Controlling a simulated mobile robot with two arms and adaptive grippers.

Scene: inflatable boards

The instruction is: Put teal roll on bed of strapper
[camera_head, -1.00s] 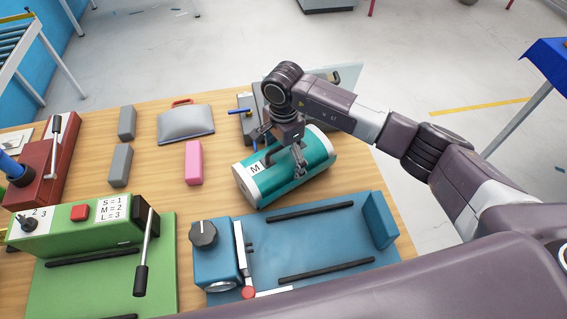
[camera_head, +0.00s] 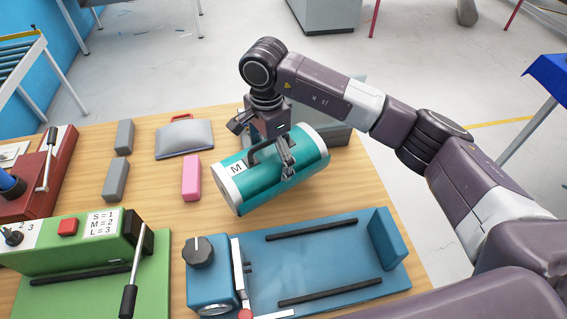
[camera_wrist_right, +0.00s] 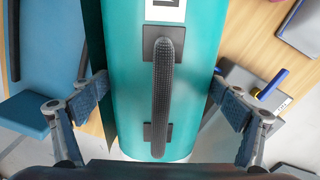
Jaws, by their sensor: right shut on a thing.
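The teal roll (camera_head: 290,180) has pale end caps, a white label marked M and a black handle. My right gripper (camera_head: 272,156) is shut on it from above and holds it, slightly tilted, above the table behind the blue machine. In the right wrist view the roll (camera_wrist_right: 130,95) lies between the two fingers, with the handle along its top. The blue machine (camera_head: 355,240) has a flat bed with two black rails, an end plate at right and a dark knob at left. Which machine is the strapper is not labelled. My left gripper is not in view.
A green machine (camera_head: 75,250) with a lever and an S/M/L label stands at front left, a red machine (camera_head: 30,190) at far left. A pink block (camera_head: 191,178), grey blocks (camera_head: 116,180) and a grey pouch (camera_head: 184,138) lie on the wooden table (camera_head: 150,210).

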